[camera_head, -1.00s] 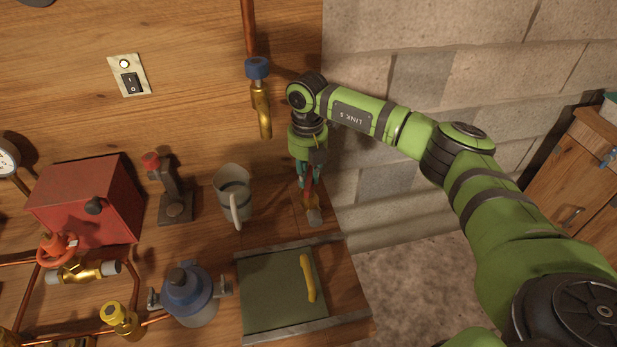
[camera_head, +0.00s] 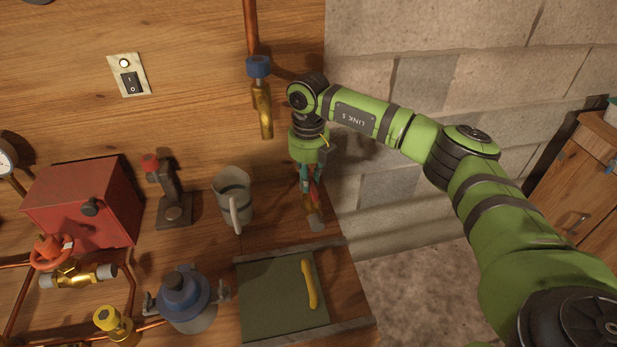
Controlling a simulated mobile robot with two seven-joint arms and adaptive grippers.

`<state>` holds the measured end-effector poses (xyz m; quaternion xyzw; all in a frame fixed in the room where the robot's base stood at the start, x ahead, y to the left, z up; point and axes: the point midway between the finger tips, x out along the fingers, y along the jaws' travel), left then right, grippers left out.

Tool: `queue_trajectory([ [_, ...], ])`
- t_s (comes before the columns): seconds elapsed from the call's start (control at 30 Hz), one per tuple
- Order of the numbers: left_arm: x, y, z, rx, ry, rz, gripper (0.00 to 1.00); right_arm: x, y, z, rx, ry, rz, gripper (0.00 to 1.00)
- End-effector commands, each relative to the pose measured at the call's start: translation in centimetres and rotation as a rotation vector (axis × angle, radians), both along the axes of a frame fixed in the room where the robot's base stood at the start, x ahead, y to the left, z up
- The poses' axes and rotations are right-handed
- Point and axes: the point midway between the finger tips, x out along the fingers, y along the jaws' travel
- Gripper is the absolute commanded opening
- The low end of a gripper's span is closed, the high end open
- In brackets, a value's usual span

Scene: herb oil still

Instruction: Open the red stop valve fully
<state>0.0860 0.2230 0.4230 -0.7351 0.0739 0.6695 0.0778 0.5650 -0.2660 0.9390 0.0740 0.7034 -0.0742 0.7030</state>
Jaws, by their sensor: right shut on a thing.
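My right gripper (camera_head: 311,187) reaches down from my green arm to the right end of the wooden bench. My left gripper is not in view.
A grey mug (camera_head: 233,195) stands just left of the gripper, and a brass tap (camera_head: 262,108) hangs nearby. A green panel with a yellow bar (camera_head: 309,285) lies in front. An orange-red handwheel (camera_head: 50,252), red box (camera_head: 85,205) and blue-topped vessel (camera_head: 183,295) are at left.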

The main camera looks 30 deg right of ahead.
Motion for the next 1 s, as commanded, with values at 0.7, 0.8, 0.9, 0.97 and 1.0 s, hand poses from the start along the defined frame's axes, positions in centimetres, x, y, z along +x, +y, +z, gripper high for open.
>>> queue_trajectory([
  [0.7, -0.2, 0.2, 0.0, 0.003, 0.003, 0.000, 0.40, 0.1, 0.0, 0.7, 0.001, -0.002, 0.001, 0.46],
  [0.8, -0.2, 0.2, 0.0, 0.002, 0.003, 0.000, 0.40, 0.1, 0.0, 2.2, 0.000, -0.005, 0.001, 0.46],
  [0.9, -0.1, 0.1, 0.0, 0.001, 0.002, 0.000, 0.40, 0.1, 0.0, 4.4, 0.002, -0.006, 0.000, 0.46],
  [0.97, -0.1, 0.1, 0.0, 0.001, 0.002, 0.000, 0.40, 0.1, 0.0, 5.7, 0.001, -0.005, 0.001, 0.46],
  [1.0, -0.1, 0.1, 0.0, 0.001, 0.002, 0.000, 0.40, 0.1, 0.0, 6.6, 0.000, -0.005, 0.001, 0.46],
])
